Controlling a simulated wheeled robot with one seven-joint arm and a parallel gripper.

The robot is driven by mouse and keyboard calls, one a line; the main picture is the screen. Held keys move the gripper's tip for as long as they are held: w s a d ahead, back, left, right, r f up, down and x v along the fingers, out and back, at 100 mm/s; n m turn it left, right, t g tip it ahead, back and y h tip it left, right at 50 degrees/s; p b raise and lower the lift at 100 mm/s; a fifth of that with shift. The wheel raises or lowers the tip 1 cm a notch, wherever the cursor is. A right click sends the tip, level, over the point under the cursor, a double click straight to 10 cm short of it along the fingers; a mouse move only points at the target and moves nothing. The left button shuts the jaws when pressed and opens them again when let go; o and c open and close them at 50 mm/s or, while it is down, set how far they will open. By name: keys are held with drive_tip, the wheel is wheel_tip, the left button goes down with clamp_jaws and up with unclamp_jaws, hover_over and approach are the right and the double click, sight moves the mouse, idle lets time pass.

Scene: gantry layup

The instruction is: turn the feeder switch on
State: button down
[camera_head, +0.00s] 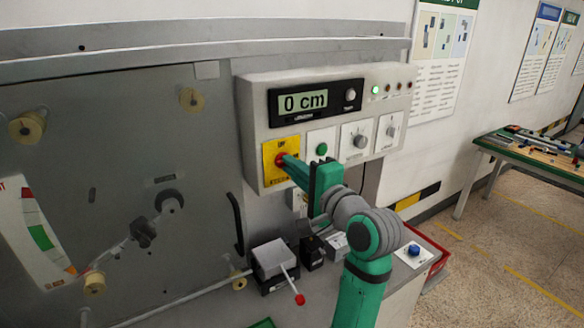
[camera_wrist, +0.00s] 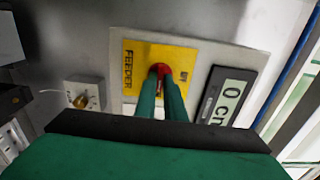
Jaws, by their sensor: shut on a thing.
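The feeder switch is a red knob (camera_wrist: 160,71) on a yellow plate (camera_wrist: 188,62) marked FEEDER in the wrist view. In the head view the yellow plate (camera_head: 270,169) is at the lower left of the grey control box, with the red knob (camera_head: 280,159) at its middle. My gripper (camera_wrist: 162,88) is at the knob, its two green fingers shut on it. My gripper also shows in the head view (camera_head: 286,161), reaching in from the right. The fingers hide part of the knob, so its exact turn is unclear.
The control box (camera_head: 256,110) has a display (camera_head: 303,102) reading 0 cm, a lit green lamp (camera_head: 375,89), a green button (camera_head: 321,149) and two grey dials. A box with a red-tipped lever (camera_head: 299,299) stands below. A green table (camera_head: 540,159) with tools is far right.

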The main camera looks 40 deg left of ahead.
drive_tip(key=c, duration=1.8)
unclamp_jaws()
drive_tip(key=shift+c, duration=0.2)
drive_tip(key=shift+d, duration=0.15)
drive_tip(key=v, duration=1)
drive_tip(key=shift+s+d, duration=0.15)
drive_tip(key=shift+d, duration=0.15)
drive_tip(key=shift+f, duration=0.1)
